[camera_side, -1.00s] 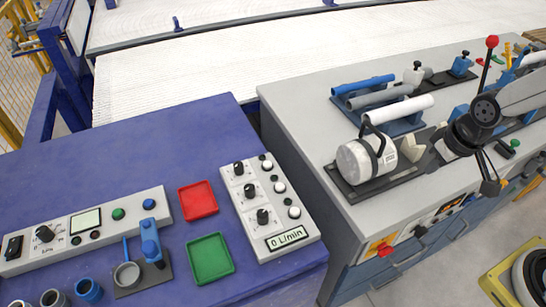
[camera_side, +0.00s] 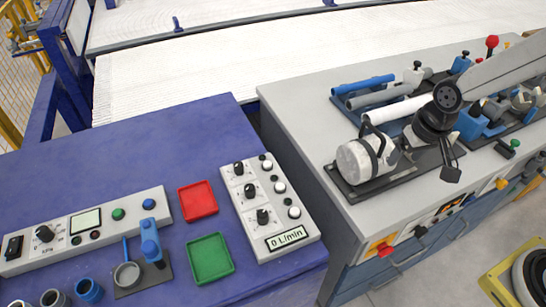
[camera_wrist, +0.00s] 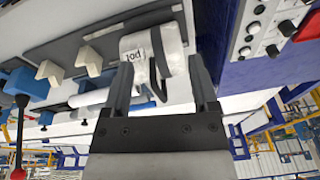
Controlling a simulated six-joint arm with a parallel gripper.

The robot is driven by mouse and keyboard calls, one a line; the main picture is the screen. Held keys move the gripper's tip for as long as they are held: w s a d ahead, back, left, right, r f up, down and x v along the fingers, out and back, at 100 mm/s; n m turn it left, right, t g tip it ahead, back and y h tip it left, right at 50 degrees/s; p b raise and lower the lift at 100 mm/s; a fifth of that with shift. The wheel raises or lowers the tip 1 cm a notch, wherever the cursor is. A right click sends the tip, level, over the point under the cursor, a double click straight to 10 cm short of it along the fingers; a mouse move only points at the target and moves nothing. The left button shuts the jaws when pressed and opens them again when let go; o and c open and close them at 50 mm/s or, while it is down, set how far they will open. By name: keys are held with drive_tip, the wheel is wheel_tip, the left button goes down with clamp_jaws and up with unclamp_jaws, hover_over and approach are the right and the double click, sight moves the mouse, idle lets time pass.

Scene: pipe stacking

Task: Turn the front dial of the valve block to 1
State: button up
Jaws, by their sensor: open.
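The valve block (camera_side: 288,220) is a white panel with three black dials in a row and a display reading 0 L/min, on the blue table. Its front dial (camera_side: 262,217) is the one nearest the display. The block also shows at the upper right of the wrist view (camera_wrist: 250,43), partly cut off. My gripper (camera_side: 447,160) is over the grey bench, well right of the block and apart from it. In the wrist view my gripper (camera_wrist: 160,66) is open, its two fingers apart, with nothing seen held between them.
A white pot (camera_side: 355,163) with a dark handle lies on a dark plate just left of my gripper. Blue, grey and white pipes (camera_side: 363,84) lie behind it. Red (camera_side: 198,200) and green (camera_side: 210,259) trays sit left of the block. A gap separates bench and table.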

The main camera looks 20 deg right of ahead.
drive_tip(key=w+a+f+m, duration=0.1)
drive_tip(key=w+a+m, duration=0.1)
drive_tip(key=w+a, duration=0.45)
drive_tip(key=m+g, duration=0.2)
drive_tip(key=m, duration=0.5)
hover_over(262, 212)
drive_tip(key=d, duration=0.1)
wheel_tip(262, 212, down, 8)
drive_tip(key=shift+r, duration=0.2)
drive_tip(key=shift+s+a+f, duration=0.1)
drive_tip(key=shift+a+f, duration=0.1)
drive_tip(key=shift+a, duration=0.3)
drive_tip(key=shift+f, duration=0.15)
drive_tip(key=shift+f, duration=3.75)
clamp_jaws()
